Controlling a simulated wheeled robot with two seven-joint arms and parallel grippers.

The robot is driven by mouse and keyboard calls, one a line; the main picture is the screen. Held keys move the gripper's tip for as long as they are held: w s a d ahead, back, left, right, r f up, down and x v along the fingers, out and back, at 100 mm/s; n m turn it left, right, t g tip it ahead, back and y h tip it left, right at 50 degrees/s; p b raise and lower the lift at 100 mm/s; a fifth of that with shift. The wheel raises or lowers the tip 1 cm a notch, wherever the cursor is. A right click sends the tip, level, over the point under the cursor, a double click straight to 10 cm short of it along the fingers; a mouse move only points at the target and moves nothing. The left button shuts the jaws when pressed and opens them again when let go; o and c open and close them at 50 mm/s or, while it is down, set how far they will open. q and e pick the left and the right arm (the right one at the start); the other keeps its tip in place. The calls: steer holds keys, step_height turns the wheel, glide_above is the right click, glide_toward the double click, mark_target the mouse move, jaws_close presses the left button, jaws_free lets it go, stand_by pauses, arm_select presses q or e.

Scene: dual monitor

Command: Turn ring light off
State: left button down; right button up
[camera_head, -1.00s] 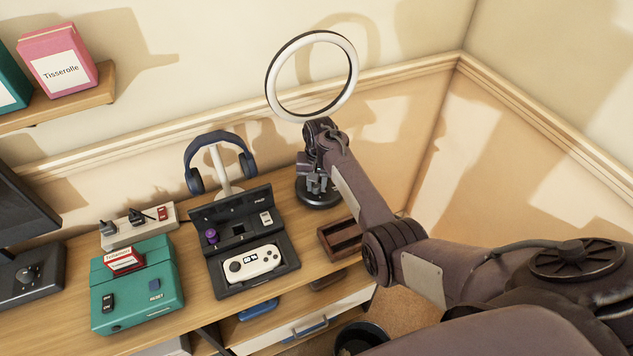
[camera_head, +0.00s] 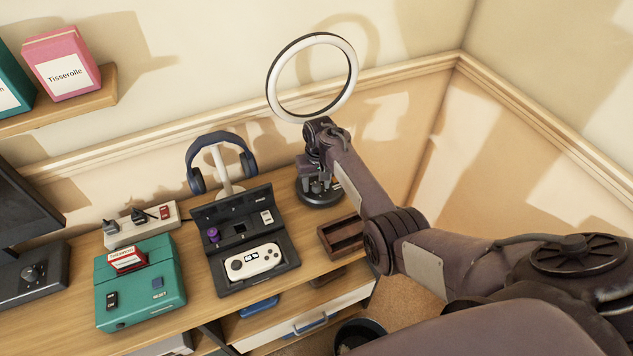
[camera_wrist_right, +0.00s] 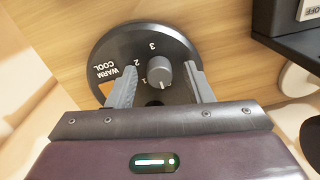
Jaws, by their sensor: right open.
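The ring light (camera_head: 312,78) stands at the back right of the desk, a white-faced ring in a dark rim; I cannot tell whether it is lit. Its round black base (camera_head: 321,203) is below my right gripper (camera_head: 317,185). In the right wrist view the base (camera_wrist_right: 118,48) carries the numbers 1, 2, 3 and the words WARM and COOL. A grey knob (camera_wrist_right: 159,74) with a white line toward the picture's bottom sits between the fingers of my open right gripper (camera_wrist_right: 161,68). Small gaps show beside it. The gripper body hides the base's lower part. My left gripper is not in view.
A black case with a white game controller (camera_head: 253,261) lies left of the base. Blue headphones (camera_head: 196,180) hang on a stand behind it. A brown wooden tray (camera_head: 343,238) is just in front of the base. A teal box (camera_head: 140,285) stands further left.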

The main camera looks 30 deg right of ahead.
mark_target(318, 184)
step_height(318, 184, up, 8)
steer(key=shift+d+f, duration=0.1)
steer(key=shift+d, duration=0.05)
stand_by(0.5)
steer(key=shift+s, duration=0.1)
